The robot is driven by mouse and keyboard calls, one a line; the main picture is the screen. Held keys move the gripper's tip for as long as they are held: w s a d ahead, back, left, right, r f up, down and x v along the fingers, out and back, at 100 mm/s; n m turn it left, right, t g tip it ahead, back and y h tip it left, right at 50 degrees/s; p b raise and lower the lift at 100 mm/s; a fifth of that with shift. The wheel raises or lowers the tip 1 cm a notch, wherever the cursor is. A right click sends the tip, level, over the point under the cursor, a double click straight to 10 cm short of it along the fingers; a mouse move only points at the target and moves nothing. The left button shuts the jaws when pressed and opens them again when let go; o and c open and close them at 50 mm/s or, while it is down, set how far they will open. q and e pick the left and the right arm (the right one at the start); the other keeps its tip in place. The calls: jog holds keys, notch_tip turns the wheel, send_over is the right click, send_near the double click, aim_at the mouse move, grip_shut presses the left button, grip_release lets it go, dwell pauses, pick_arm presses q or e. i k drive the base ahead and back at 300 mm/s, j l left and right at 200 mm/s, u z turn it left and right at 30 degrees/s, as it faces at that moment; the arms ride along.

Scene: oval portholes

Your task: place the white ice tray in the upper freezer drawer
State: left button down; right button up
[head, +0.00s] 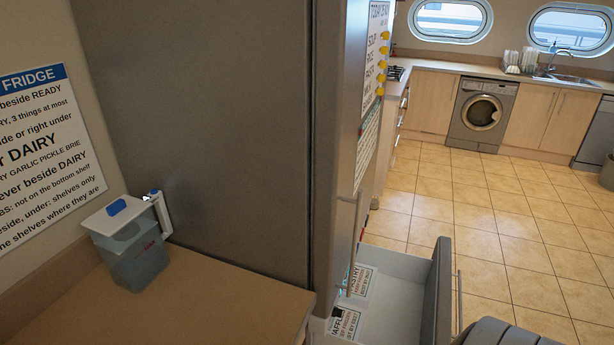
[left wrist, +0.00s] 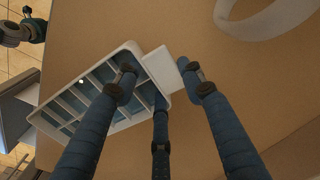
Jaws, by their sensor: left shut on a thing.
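The white ice tray (left wrist: 75,100) shows in the left wrist view, with rows of compartments and a flat white tab (left wrist: 162,70) at one end. My left gripper (left wrist: 160,80) has blue fingers with dark joints. It is shut on the tray at its tab end, with fingers on both sides of the tab. The tan counter lies behind the tray. The head view does not show the tray or my left gripper. An open drawer (head: 437,285) with a grey front and pale inside stands out low from the fridge. Packs labelled PASTRY (head: 360,281) and WAFFLE (head: 343,323) lie in it.
The tall grey fridge side (head: 200,120) stands behind the tan counter (head: 215,305). A lidded jug (head: 133,255) stands at the counter's left. A pale curved band (left wrist: 265,20) shows in the left wrist view.

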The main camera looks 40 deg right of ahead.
aim_at(397, 322)
jog(key=k+l+z, duration=0.2)
jog(key=l, duration=0.6)
jog(key=i+l+z, duration=0.1)
jog(key=l+z, duration=0.15)
jog(key=l, duration=0.55)
jog(key=l+z, duration=0.2)
jog(key=l, duration=0.6)
jog(key=i+l+z, duration=0.1)
jog(key=l+z, duration=0.15)
jog(key=l, duration=0.55)
